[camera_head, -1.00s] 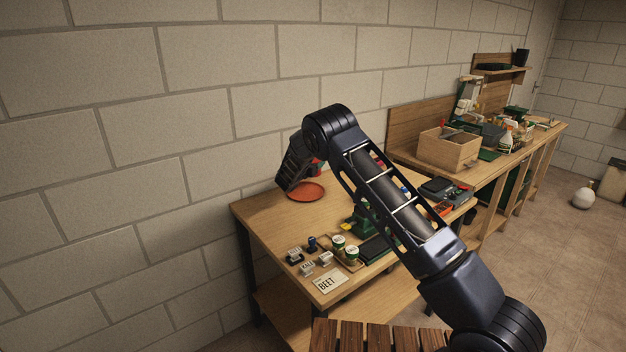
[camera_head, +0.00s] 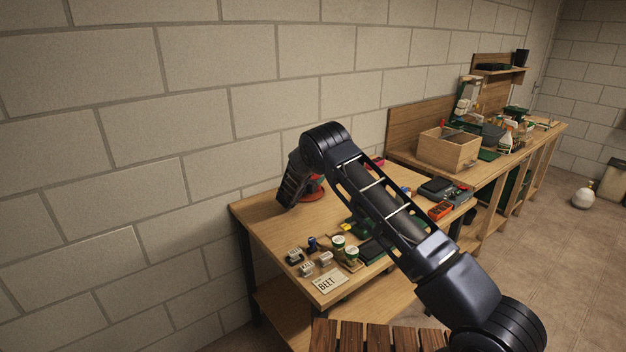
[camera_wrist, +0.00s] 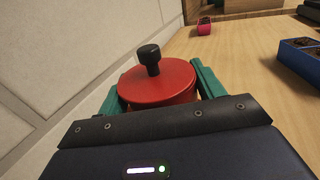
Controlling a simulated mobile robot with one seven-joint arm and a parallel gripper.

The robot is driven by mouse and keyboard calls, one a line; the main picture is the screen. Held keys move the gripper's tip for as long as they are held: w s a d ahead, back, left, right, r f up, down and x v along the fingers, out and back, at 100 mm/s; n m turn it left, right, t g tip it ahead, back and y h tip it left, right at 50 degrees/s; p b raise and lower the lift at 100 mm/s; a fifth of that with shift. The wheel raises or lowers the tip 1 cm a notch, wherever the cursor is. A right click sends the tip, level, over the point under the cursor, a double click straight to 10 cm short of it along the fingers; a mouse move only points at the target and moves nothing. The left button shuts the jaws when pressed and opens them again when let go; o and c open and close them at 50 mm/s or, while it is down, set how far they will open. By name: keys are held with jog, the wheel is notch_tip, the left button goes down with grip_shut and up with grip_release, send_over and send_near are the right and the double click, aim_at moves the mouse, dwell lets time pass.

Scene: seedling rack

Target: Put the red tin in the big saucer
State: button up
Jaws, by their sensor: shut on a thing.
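The red tin (camera_wrist: 158,82), with a black knob on its lid, sits between the green fingers of my gripper (camera_wrist: 160,92) in the wrist view. The gripper is shut on its sides. In the head view my gripper (camera_head: 291,190) is low over the far left part of the table. The wrist view does not show the saucer or the tin's base clearly.
Small pots, labelled blocks and a BEET card (camera_head: 329,281) stand near the table's front (camera_head: 262,223). A pinkish-red thing (camera_wrist: 204,26) and a blue tray (camera_wrist: 299,60) lie farther along the table. The block wall (camera_head: 150,200) is close on the left.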

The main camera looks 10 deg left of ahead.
jog(key=o, duration=1.5)
jog(key=shift+f, duration=0.1)
jog(key=v, duration=1.2)
jog(key=shift+d, duration=0.1)
